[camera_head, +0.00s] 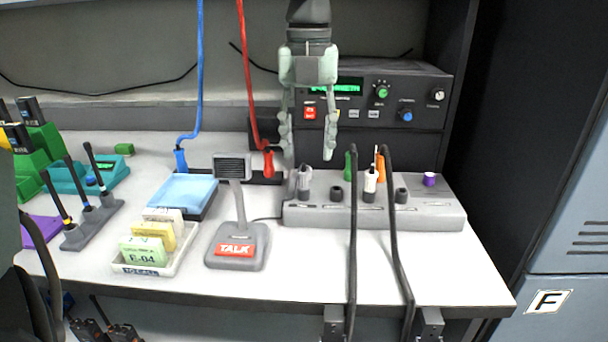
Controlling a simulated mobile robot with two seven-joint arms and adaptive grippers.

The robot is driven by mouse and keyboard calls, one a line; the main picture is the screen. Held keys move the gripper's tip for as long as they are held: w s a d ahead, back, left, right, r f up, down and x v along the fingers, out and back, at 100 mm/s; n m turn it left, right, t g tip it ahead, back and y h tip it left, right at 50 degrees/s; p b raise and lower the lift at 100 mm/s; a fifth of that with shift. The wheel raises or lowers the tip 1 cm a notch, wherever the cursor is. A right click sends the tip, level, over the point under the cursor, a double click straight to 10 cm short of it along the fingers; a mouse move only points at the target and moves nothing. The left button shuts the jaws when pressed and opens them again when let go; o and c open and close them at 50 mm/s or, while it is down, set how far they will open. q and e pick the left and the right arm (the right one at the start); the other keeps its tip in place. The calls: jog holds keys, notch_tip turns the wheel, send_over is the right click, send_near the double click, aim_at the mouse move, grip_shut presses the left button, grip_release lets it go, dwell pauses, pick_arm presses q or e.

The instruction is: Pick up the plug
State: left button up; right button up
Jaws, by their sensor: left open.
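My left gripper (308,148) hangs straight down from the top of the picture, fingers apart and nothing between them. Below its fingertips is a grey plug (304,183) at the left end of a grey socket strip (440,213); I cannot tell the exact height gap. A white plug (370,184), a green plug (348,166) and an orange plug (380,166) stand further right, partly behind black cables. A red plug (268,164) on a red cable and a blue plug (180,160) on a blue cable are to the left. My right gripper is not seen.
A black radio unit (420,85) stands behind the strip. A TALK microphone (236,245), a card tray (150,265) and a blue-topped tray (187,192) are to the left. Black cables (354,255) cross the table's front edge. The front right of the tabletop (450,275) is clear.

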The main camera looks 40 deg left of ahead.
aim_at(303, 168)
pick_arm(q)
jog(key=f, duration=0.2)
jog(key=a+f+p, duration=0.1)
jog(key=f, duration=0.1)
jog(key=shift+f, duration=0.7)
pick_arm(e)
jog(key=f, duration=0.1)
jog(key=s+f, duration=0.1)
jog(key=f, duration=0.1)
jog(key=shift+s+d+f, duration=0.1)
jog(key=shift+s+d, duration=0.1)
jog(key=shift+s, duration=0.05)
pick_arm(q)
jog(key=c, duration=1)
